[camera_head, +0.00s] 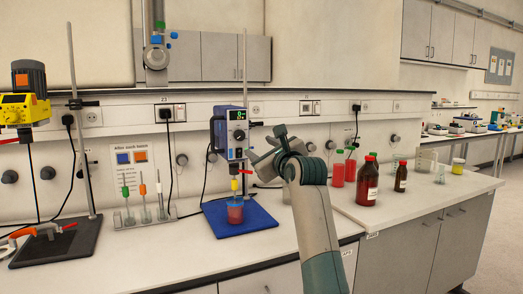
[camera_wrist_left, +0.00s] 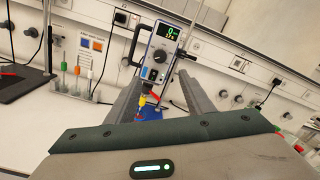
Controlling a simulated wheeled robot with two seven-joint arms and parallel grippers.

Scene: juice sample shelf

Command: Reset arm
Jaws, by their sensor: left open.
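My left gripper (camera_head: 258,160) is raised in front of the bench, just right of the overhead stirrer (camera_head: 236,130). Its two grey fingers are spread apart with nothing between them; they also show in the left wrist view (camera_wrist_left: 163,88). There the stirrer (camera_wrist_left: 160,50), with a lit green display, stands beyond the fingers. A beaker of red liquid (camera_head: 235,211) stands under the stirrer on a blue base plate (camera_head: 251,223). My right gripper is not in view.
Red bottles, including a large brown-red one (camera_head: 367,182), stand on the bench right of my arm. A rack with coloured-top tools (camera_head: 145,214) stands left of the stirrer. A yellow stirrer (camera_head: 24,107) is at far left. Bare bench lies in front of the rack.

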